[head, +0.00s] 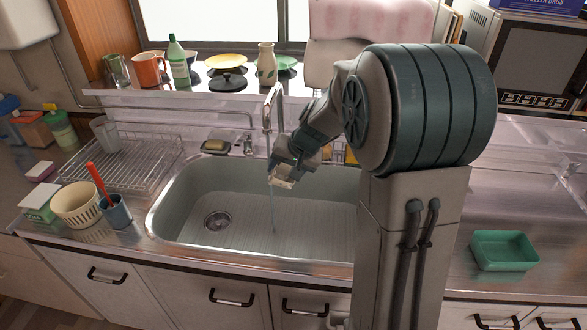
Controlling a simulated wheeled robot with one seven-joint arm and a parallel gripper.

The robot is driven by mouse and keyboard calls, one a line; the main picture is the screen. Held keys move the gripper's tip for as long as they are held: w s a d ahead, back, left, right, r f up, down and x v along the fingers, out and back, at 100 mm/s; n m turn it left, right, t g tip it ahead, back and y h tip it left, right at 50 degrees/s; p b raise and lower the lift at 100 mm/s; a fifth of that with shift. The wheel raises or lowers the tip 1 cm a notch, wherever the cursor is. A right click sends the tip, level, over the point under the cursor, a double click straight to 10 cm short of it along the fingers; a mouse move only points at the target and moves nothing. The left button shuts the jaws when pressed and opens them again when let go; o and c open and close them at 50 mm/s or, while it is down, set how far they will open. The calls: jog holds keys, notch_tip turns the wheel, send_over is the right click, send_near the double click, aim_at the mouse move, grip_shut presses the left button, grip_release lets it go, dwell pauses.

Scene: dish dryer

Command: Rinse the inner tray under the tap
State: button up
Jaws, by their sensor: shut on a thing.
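The metal tap (278,100) stands at the back edge of the sink with its spout arching over the basin. A thin stream of water (273,212) falls toward the sink floor. My gripper (283,176) is above the basin just below the spout, pointing down. It is shut on a small pale cream piece (284,184), which I take to be the inner tray. The piece is close to the water stream, and its shape is mostly hidden by the gripper. I cannot tell whether the water strikes it.
The sink (185,205) is empty around its drain. A soap dish with a sponge-like block (215,146) sits on the back ledge. A wire rack (135,160), basket (77,204) and blue cup (115,211) stand left. A green tub (503,250) stands right. Crockery lines the shelf.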

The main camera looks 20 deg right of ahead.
jog(key=w+a+f+p, duration=0.1)
jog(key=w+a, duration=0.2)
jog(key=w, duration=0.2)
jog(key=shift+w+a+f, duration=0.2)
jog(key=shift+w+a, duration=0.2)
jog(key=shift+w+d, duration=0.1)
jog(key=shift+d, duration=0.1)
dwell(0.5)
jog(key=shift+w+d, duration=0.25)
jog(key=shift+d, duration=0.1)
jog(key=shift+s+a, duration=0.1)
jog(key=shift+a, duration=0.05)
jog(key=shift+s+a, duration=0.25)
jog(key=shift+a, duration=0.15)
